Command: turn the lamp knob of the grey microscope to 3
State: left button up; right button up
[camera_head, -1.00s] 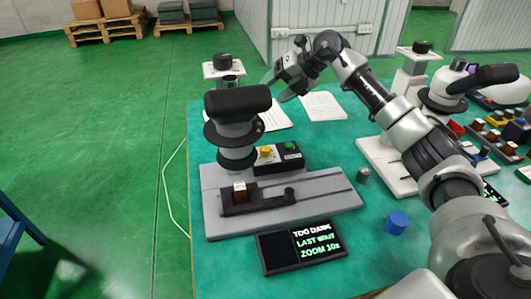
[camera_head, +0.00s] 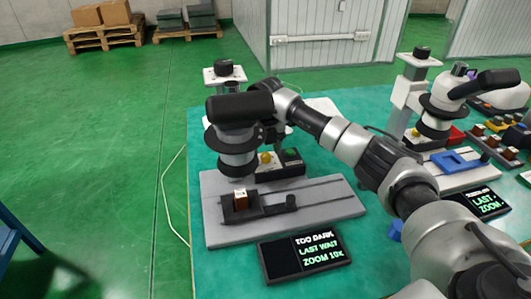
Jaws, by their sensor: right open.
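The grey microscope (camera_head: 215,226) stands at the left of the teal table, with a black head and dark ring. A brown block (camera_head: 240,198) sits on its stage. A black box with a yellow knob (camera_head: 265,158) and a green knob (camera_head: 291,154) is behind the stage; I cannot tell which is the lamp knob or read its setting. The display (camera_head: 304,253) in front reads "TOO DARK, LAST WAIT, ZOOM 10x". My right gripper (camera_head: 275,142) is open just right of the microscope head, above the black box, and partly hidden. My left gripper is not in view.
A white microscope (camera_head: 412,90) with a blue piece (camera_head: 458,161) on its base stands at the right, with its own display (camera_head: 486,203). Trays of small parts are beyond it. My right arm crosses the table's middle. Paper lies behind the arm.

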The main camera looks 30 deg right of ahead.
jog(key=shift+f, duration=1.05)
jog(key=c, duration=0.9)
